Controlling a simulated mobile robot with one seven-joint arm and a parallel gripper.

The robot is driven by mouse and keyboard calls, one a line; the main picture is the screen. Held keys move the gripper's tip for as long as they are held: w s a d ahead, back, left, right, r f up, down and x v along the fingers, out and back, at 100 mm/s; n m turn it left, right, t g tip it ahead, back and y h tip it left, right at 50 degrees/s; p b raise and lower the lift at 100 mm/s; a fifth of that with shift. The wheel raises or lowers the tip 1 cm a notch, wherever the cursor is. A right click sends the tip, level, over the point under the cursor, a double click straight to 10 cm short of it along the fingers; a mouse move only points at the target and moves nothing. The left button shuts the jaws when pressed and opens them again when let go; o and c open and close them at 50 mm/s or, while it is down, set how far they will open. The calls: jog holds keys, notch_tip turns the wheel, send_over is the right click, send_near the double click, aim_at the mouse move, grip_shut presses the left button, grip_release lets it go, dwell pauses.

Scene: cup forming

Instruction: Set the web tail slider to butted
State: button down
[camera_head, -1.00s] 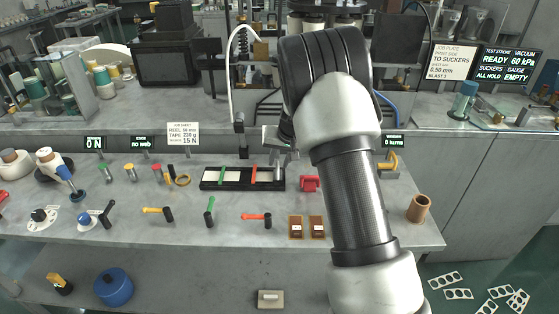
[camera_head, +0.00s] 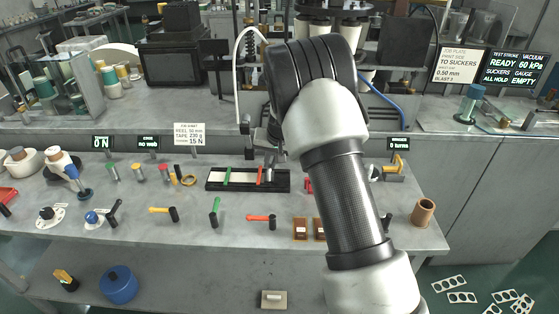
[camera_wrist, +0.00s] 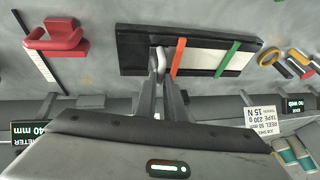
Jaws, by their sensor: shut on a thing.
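The splice block is a long black tray with a white strip, seen in the head view (camera_head: 213,187) and, upside down, in the wrist view (camera_wrist: 131,50). A green bar (camera_wrist: 227,60) and an orange-red bar (camera_wrist: 178,57) lie across it. My gripper (camera_wrist: 158,66) is shut on a small white rounded piece (camera_wrist: 159,58), which looks like the web tail slider. This piece is at the block's near edge in the wrist view, beside the orange-red bar. In the head view my gripper (camera_head: 271,162) is over the block's right part, partly hidden by my arm.
A red clamp-like fixture (camera_wrist: 56,39) stands beside the block. Yellow and dark rings (camera_head: 189,180) lie on its other side. Handled tools (camera_head: 215,212) and brown pieces (camera_head: 300,229) lie in front. Sign panels (camera_head: 188,134) stand behind the block.

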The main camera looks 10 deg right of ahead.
jog(key=shift+a, duration=0.25)
jog(key=c, duration=1.8)
grip_release()
jog(key=shift+a, duration=0.1)
jog(key=shift+c, duration=0.2)
jog(key=shift+r, duration=0.1)
jog(key=shift+s+r, duration=0.1)
jog(key=shift+r, duration=0.15)
jog(key=v, duration=1.6)
jog(key=shift+s+r, duration=0.25)
jog(key=shift+r, duration=0.1)
